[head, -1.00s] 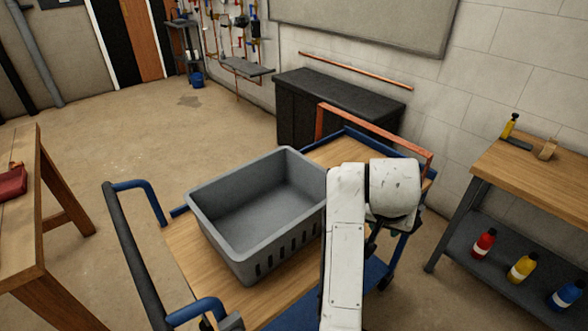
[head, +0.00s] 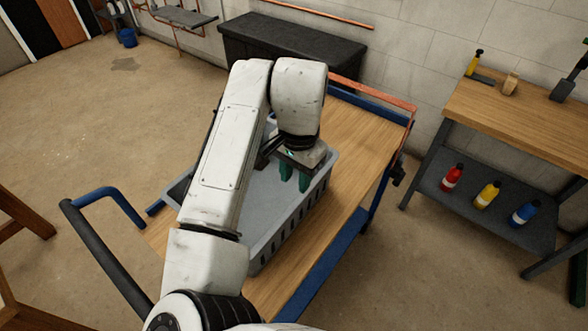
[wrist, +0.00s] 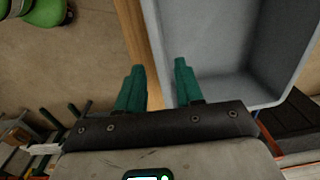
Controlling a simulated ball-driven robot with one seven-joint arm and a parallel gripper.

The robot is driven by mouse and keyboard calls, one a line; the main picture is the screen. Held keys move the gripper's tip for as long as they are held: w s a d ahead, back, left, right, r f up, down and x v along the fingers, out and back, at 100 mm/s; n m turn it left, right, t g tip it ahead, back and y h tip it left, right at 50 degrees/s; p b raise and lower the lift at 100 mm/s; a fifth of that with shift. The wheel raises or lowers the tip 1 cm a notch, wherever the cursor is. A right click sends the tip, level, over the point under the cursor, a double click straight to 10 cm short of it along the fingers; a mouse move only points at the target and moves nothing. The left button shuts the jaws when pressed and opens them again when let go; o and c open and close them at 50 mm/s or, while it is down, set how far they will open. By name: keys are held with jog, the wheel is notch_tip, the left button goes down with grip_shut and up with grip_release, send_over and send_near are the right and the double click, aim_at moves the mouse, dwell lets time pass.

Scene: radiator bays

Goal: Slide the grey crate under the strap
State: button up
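The grey crate (head: 262,235) is an empty open-topped bin with slotted sides. It sits on the wooden top of a blue-framed cart, partly hidden behind my arm. The strap (head: 372,90) is an orange-red band raised over the cart's far end; the crate is apart from it, with bare wood between. My gripper (head: 294,180) points down at the crate's right-hand rim, its green fingers apart. In the wrist view the crate (wrist: 215,45) fills the upper right, and its side wall lies between the lines of the two fingers (wrist: 160,78). Contact with the wall cannot be told.
The cart's wooden top (head: 350,140) is clear beyond the crate. A dark cabinet (head: 290,42) stands against the wall behind. A workbench (head: 520,100) with bottles on its lower shelf stands at the right. Floor is open at the left.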

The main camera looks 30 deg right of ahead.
aim_at(295, 201)
notch_tip(295, 201, down, 11)
jog(key=shift+w+r+p, duration=0.1)
jog(key=shift+w+p, duration=0.05)
jog(key=shift+p, duration=0.55)
jog(key=shift+c, duration=0.2)
grip_shut()
dwell(1.2)
